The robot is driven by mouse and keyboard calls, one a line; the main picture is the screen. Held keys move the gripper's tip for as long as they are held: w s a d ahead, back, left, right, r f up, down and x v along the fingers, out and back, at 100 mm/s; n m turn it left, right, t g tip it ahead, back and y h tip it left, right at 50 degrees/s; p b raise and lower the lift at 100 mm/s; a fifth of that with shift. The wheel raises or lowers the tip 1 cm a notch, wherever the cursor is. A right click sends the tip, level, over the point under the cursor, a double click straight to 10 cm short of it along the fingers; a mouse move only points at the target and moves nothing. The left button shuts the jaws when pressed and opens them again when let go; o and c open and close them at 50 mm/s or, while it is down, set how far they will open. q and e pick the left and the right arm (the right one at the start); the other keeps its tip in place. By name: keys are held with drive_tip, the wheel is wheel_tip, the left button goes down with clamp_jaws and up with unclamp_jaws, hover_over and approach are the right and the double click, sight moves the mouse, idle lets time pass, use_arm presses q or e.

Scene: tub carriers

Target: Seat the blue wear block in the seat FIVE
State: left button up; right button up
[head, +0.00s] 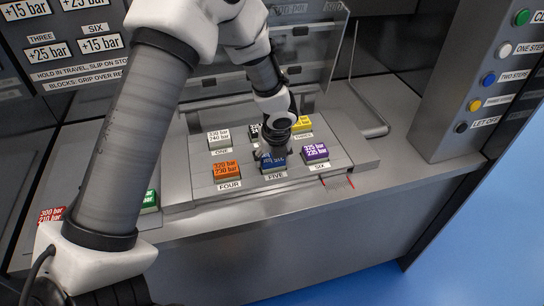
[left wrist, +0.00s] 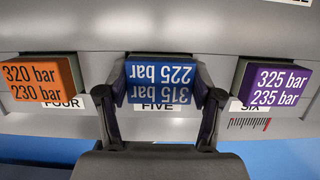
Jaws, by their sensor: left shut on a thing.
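The blue wear block (head: 272,160), printed 315 bar and 225 bar, is at seat FIVE, just behind the FIVE label (head: 277,176). In the left wrist view the blue block (left wrist: 160,70) is between the two fingers of my left gripper (left wrist: 161,85), which is shut on it from both sides. The block lines up with the FIVE label below it; I cannot tell whether its underside is fully down in the seat. In the head view my left gripper (head: 274,153) comes down from above and hides part of the block. My right gripper is not in view.
An orange block (head: 226,172) sits at FOUR and a purple block (head: 315,152) at SIX, close on either side. White (head: 219,139), black (head: 255,131) and yellow (head: 301,124) blocks stand behind. Red (head: 51,214) and green (head: 150,200) blocks lie left. A button panel (head: 470,85) stands right.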

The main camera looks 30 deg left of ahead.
use_arm(q)
drive_tip(key=shift+s+f, duration=0.1)
drive_tip(key=shift+s, duration=0.05)
drive_tip(key=o, duration=1.2)
drive_tip(key=shift+r, duration=0.5)
drive_tip(key=p+v, duration=0.2)
drive_tip(key=v, duration=0.9)
drive_tip(key=shift+r, duration=0.25)
drive_tip(key=shift+s, duration=0.1)
